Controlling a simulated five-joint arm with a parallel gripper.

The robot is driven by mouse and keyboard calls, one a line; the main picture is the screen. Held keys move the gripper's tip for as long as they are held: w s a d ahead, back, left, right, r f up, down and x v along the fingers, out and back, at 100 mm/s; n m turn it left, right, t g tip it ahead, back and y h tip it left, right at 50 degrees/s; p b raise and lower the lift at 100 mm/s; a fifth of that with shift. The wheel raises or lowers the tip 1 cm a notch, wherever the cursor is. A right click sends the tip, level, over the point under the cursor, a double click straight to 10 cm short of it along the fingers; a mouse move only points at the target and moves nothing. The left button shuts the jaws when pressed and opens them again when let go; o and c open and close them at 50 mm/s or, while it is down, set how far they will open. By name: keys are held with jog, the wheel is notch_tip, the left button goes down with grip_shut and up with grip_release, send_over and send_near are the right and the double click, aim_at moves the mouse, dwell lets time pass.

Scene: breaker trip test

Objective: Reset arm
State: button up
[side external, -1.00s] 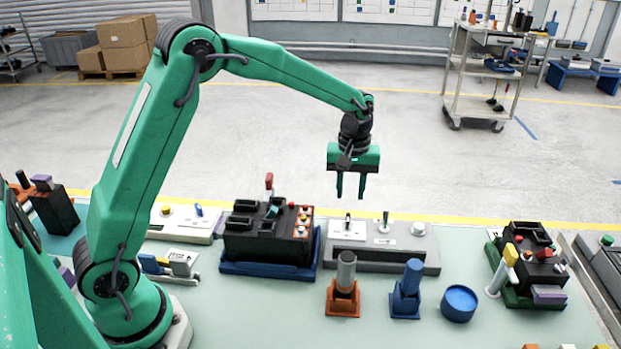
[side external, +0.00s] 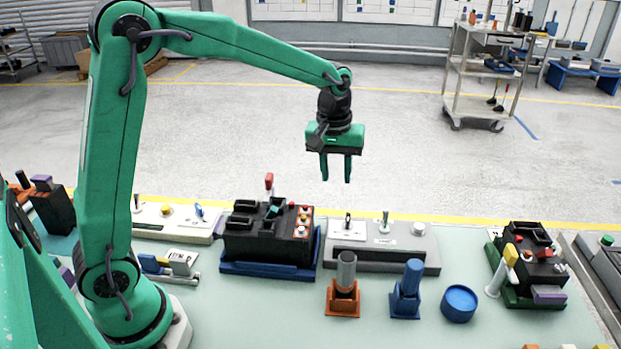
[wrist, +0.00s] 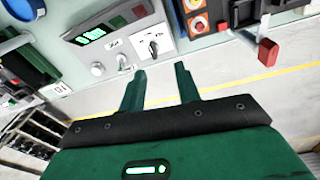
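My gripper (side external: 336,168) hangs in the air above and behind the back edge of the bench, with its fingers pointing down. Its two fingers are apart with nothing between them. In the wrist view my gripper (wrist: 160,85) also shows open and empty, with a grey switch panel (wrist: 130,45) beyond the fingertips. My arm is bent, with its elbow high at the upper left of the side view.
A black breaker unit (side external: 262,240) with a red lever (side external: 269,182) stands on a blue base. The grey panel (side external: 385,258) is right of it. An orange holder (side external: 343,300), blue holder (side external: 406,300), blue round container (side external: 459,303) and another black unit (side external: 530,255) occupy the bench.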

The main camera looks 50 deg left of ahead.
jog(key=s+r+m+t, duration=0.2)
jog(key=s+r+m, duration=0.1)
jog(key=s, duration=0.8)
jog(key=s+a+r+m+t, duration=0.1)
jog(key=s+r+m+t, duration=0.1)
jog(key=s, duration=1)
jog(key=shift+a+r+m+t, duration=0.3)
jog(key=shift+r+m, duration=0.5)
jog(key=shift+m, duration=0.4)
